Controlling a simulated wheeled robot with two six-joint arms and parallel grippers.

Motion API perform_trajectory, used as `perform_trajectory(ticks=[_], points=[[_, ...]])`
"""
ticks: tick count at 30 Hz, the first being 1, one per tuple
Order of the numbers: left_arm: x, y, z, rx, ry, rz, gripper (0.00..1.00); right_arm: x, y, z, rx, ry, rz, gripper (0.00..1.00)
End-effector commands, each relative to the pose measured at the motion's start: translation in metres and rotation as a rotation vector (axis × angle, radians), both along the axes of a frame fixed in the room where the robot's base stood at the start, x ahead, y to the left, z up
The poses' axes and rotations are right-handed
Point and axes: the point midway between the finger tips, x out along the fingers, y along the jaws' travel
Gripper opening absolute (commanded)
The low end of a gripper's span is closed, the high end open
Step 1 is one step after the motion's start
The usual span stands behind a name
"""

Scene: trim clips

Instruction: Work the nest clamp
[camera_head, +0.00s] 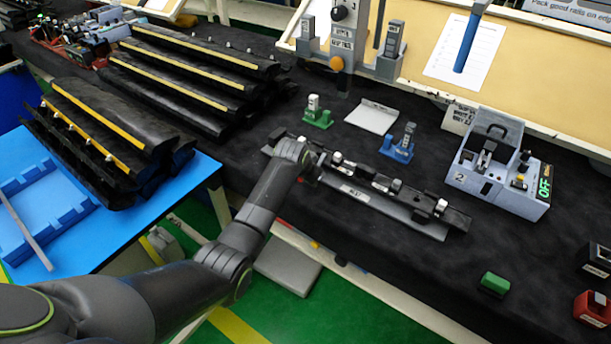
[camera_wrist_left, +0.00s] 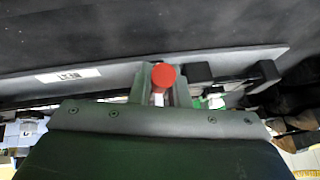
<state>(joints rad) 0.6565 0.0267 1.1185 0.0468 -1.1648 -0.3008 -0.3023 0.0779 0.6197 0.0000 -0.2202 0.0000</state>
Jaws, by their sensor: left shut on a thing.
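The nest (camera_head: 385,209) is a long grey plate with a white label on the dark bench, carrying a row of black blocks and metal fittings. My left gripper (camera_head: 312,166) is at its left end. In the left wrist view my left gripper (camera_wrist_left: 161,92) is shut on the clamp handle, whose round red knob (camera_wrist_left: 163,75) shows between the two fingers. The nest plate also shows behind the fingers (camera_wrist_left: 112,80). The rest of the clamp is hidden by the gripper and arm. My right gripper is in neither view.
A green clip stand (camera_head: 318,118) and a blue one (camera_head: 398,150) stand behind the nest. A grey box (camera_head: 497,180) with a green OFF display is at right. Black trim strips (camera_head: 180,75) lie at back left. A green block (camera_head: 495,284) sits near the front edge.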

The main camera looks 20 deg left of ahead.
Motion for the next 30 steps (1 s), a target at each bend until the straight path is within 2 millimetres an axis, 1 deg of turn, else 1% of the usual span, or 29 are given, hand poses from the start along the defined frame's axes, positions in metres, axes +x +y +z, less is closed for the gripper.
perform_trajectory(ticks=[1,5,8,16,30], points=[[0.006,0.0,0.007,0.016,0.037,-0.001,0.0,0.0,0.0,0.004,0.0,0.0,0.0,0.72],[0.013,-0.001,0.01,0.056,0.145,-0.001,0.0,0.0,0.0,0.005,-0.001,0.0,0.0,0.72],[0.016,-0.001,0.012,0.084,0.224,-0.001,0.0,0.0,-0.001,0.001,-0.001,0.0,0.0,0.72],[0.016,-0.001,0.016,0.141,0.385,0.0,0.0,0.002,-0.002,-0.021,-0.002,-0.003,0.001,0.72],[0.014,-0.001,0.022,0.19,0.523,0.0,0.0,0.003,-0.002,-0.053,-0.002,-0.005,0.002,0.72]])
